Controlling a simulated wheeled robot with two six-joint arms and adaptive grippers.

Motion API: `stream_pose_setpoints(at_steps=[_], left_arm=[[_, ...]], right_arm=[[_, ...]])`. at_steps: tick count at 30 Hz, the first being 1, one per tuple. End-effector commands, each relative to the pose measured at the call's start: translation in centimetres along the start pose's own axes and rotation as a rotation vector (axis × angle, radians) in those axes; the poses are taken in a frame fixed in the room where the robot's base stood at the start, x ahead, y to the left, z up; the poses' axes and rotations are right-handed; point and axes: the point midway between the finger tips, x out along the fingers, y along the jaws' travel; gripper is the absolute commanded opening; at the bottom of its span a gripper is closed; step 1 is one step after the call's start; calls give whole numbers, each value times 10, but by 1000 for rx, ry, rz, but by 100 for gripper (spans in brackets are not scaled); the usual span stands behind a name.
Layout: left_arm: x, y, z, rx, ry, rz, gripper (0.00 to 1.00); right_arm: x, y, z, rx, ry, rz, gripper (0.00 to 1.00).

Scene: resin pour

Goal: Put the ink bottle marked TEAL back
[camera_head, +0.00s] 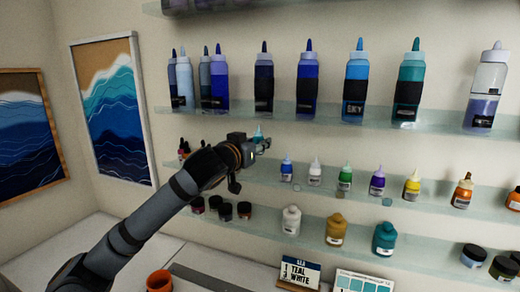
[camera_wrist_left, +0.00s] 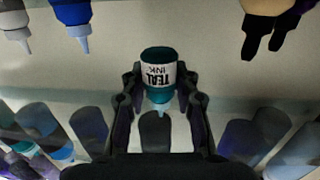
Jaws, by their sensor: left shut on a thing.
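The ink bottle marked TEAL (camera_wrist_left: 158,72) is between the two fingers of my left gripper (camera_wrist_left: 159,95) in the left wrist view. Its white label reads TEAL INK upside down in this view. In the head view a small teal part of the bottle (camera_head: 258,131) shows above my left gripper (camera_head: 262,143); the rest is hidden by the gripper. The gripper is in front of the middle glass shelf (camera_head: 330,188), left of the small blue bottle (camera_head: 287,168). I cannot tell whether the bottle touches the shelf. My right gripper is not in view.
Small white (camera_head: 315,174), green (camera_head: 345,178), purple (camera_head: 377,184) and yellow (camera_head: 412,187) bottles stand along the middle shelf. Dark jars (camera_head: 244,210) and a teal bottle (camera_head: 384,239) are below. Tall bottles (camera_head: 355,85) line the shelf above. An orange cup (camera_head: 159,281) and a card (camera_head: 298,273) are below.

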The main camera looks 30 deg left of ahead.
Motion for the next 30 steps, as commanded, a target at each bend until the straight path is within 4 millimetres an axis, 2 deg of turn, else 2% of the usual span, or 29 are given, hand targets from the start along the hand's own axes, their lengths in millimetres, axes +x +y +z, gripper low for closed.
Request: stream_pose_setpoints(at_steps=[1,3,4,6,10,15,20,22,30], left_arm=[[6,0,-4,-7,-3,2,0],[12,0,-2,-4,-5,1,0],[12,-1,11,5,-7,-3,0],[12,-1,23,7,-7,-3,0],[12,-1,34,4,-4,-3,0],[12,-1,39,2,-2,-1,0],[13,0,66,5,-6,0,0],[16,-1,65,-1,-5,0,0],[18,-1,71,1,-2,0,0]], right_arm=[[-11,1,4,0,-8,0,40],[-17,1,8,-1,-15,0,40],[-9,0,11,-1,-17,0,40],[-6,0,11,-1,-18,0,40],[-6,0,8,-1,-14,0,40],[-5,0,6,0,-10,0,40],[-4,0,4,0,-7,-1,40],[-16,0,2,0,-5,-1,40],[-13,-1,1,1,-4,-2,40]])
